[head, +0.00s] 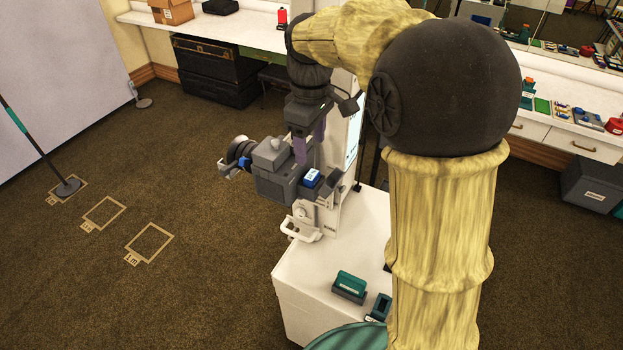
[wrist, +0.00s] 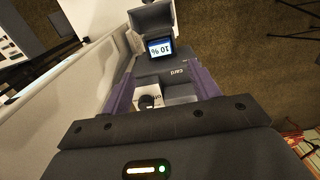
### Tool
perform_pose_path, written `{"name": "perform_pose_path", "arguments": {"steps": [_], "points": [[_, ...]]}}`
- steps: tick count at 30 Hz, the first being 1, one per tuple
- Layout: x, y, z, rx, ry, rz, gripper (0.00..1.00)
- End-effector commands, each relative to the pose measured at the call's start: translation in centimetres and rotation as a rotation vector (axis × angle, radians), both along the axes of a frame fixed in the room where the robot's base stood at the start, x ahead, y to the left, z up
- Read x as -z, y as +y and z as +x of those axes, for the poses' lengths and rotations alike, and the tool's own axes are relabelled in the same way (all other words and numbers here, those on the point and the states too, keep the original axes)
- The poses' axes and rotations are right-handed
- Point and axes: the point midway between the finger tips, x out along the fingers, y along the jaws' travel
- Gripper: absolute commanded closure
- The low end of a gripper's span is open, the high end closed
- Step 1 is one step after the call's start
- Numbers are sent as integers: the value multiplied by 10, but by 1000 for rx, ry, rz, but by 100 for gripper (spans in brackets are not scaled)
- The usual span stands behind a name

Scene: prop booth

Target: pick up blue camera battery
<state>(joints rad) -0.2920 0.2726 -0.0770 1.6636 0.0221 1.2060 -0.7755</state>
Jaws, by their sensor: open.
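A dark grey camera (head: 275,184) with a lens facing left is mounted beside a white upright stand. A small blue block-like piece with a pale marking (head: 312,177) shows at its right rear; I cannot tell whether it is the blue battery or a lit screen. In the wrist view the camera body (wrist: 180,68) has a small blue-and-white screen (wrist: 160,48) reading 10 %, upside down. My gripper (head: 310,150) points down above the camera's rear. Its purple fingers (wrist: 164,88) are apart, with nothing held between them. No separate blue battery is clear in the wrist view.
A white cabinet top (head: 330,250) at the lower middle bears a teal item in a grey holder (head: 350,284) and another teal item (head: 379,306). A white handle (head: 300,232) juts out below the camera. The carpet at left is mostly clear.

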Motion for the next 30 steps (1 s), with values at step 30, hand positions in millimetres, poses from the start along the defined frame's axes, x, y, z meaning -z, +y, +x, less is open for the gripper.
{"name": "perform_pose_path", "arguments": {"steps": [30], "points": [[78, -2, -3, 0, 2, -1, 39]]}}
